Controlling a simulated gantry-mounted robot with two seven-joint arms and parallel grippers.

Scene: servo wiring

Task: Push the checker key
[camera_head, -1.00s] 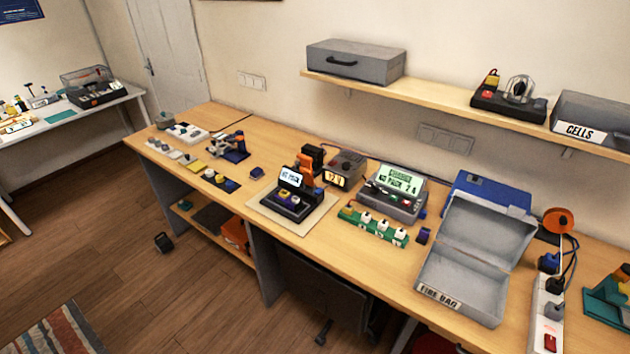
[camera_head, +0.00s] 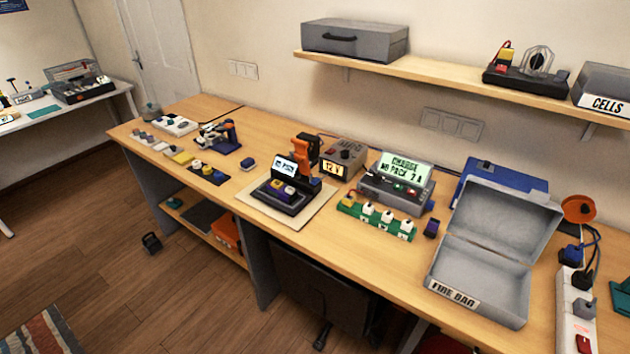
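A dark device with a small tilted lit screen (camera_head: 285,168) stands on a pale mat (camera_head: 246,206) in the middle of the bench. It looks like the checker (camera_head: 284,203). A yellowish key (camera_head: 277,184) and a paler key (camera_head: 290,190) sit on its top. I cannot tell for certain which is the checker key, or whether either is pressed. The screen's lettering is too small to read. An orange and black part (camera_head: 307,152) rises behind the device. Neither of my grippers is in view.
Right of the mat are a 12 V supply (camera_head: 344,155), a charger (camera_head: 397,190) and a green strip (camera_head: 371,217) with white-topped pieces. An open grey fire bag box (camera_head: 490,255) and a power strip (camera_head: 578,312) stand farther right. A wall shelf (camera_head: 430,77) hangs above.

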